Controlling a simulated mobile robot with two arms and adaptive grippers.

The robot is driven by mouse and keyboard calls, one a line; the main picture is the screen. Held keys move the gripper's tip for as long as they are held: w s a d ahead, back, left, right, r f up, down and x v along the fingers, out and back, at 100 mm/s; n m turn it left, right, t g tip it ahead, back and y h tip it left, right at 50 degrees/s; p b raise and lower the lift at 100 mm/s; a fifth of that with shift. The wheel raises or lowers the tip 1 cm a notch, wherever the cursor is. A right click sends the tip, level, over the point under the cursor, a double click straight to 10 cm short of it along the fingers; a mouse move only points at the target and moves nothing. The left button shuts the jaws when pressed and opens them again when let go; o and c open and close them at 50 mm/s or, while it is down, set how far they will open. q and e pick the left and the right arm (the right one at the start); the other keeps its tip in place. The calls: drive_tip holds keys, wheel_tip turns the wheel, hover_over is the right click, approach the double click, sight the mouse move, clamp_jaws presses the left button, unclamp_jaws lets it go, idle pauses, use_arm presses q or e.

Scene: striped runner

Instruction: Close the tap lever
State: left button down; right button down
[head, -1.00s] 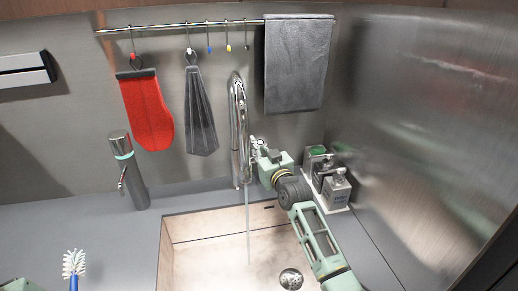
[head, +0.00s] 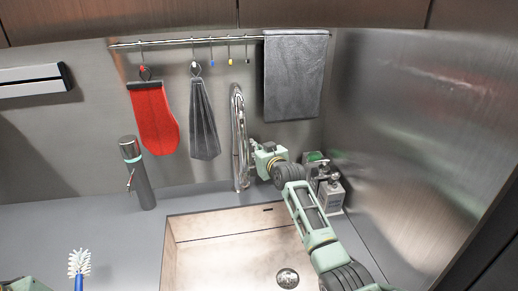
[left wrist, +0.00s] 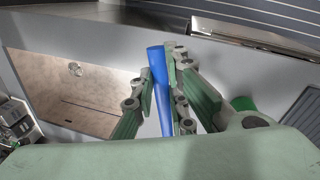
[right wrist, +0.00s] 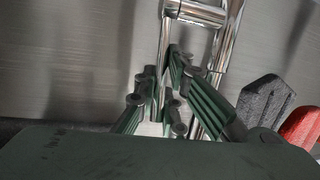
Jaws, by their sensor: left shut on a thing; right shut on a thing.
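The chrome tap (head: 239,140) stands behind the sink, with its tall curved spout upright. No water stream shows under it now. My right gripper (head: 255,152) is at the right side of the tap. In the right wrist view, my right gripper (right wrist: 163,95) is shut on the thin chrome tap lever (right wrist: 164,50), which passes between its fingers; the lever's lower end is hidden. My left gripper (left wrist: 162,85) is shut on the blue handle (left wrist: 158,75) of a brush. The brush's white bristles (head: 78,262) show at the lower left of the head view.
The sink (head: 225,250) lies in front of the tap. A dispenser (head: 137,172) stands left on the counter. Bottles in a caddy (head: 325,182) stand right of my right gripper. A red mitt (head: 154,120), a grey cloth (head: 204,120) and a towel (head: 293,80) hang behind.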

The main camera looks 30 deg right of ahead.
drive_tip(key=shift+r, duration=0.25)
drive_tip(key=c, duration=2.1)
unclamp_jaws()
drive_tip(key=shift+w+d, duration=0.1)
drive_tip(key=shift+o, duration=1.4)
drive_tip(key=shift+w+f, duration=0.1)
drive_tip(key=shift+f, duration=0.15)
drive_tip(key=v, duration=1.2)
drive_tip(key=shift+f, duration=0.15)
